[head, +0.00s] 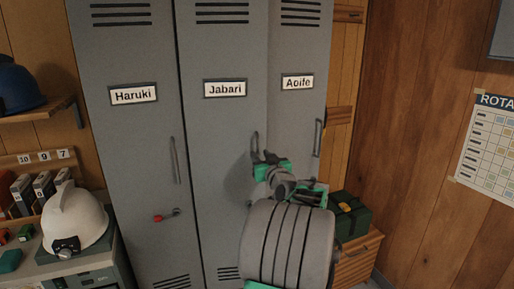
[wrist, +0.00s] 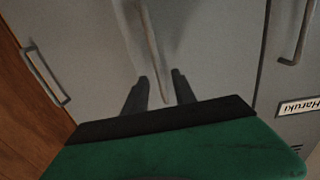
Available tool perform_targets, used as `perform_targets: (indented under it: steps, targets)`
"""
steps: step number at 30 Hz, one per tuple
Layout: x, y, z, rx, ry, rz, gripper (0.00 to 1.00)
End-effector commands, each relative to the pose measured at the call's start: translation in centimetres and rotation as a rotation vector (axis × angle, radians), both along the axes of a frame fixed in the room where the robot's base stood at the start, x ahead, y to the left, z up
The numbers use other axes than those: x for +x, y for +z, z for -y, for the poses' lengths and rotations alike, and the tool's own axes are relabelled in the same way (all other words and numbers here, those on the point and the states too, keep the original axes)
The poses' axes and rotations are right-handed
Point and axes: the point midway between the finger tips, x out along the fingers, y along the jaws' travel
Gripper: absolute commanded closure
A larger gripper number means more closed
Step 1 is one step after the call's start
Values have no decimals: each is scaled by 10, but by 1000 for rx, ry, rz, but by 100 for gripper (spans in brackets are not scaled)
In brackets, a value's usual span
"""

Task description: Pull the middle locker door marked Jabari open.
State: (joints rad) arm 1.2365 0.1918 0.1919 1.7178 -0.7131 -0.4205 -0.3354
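The middle locker door (head: 218,135) marked Jabari is grey and looks shut, flush with its neighbours. Its name plate (head: 225,89) is near the top. Its upright bar handle (head: 255,143) is at the door's right side, the lower part hidden by my gripper (head: 268,162). In the wrist view, the handle (wrist: 151,45) runs down between the two dark fingers of my gripper (wrist: 160,90). The fingers are apart, with gaps on both sides of the bar; they do not appear closed on it.
The Haruki door (head: 130,150) at left has a handle and a key with a red tag (head: 160,218). The Aoife door (head: 296,120) is at right. A white helmet (head: 72,218) sits on the left cabinet. A green box (head: 350,220) stands on a wooden cabinet at right.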

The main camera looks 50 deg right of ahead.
Motion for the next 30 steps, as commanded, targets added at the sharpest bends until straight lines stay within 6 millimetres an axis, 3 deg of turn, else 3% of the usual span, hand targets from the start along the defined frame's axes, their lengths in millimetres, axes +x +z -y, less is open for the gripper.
perform_targets:
  steps: [6,15,27,30]
  targets:
    - [27,1,18,1,1,-2,67]
    - [30,-1,20,1,-1,-2,68]
    - [30,-1,20,2,0,-2,100]
    - [31,-1,20,2,0,-2,100]
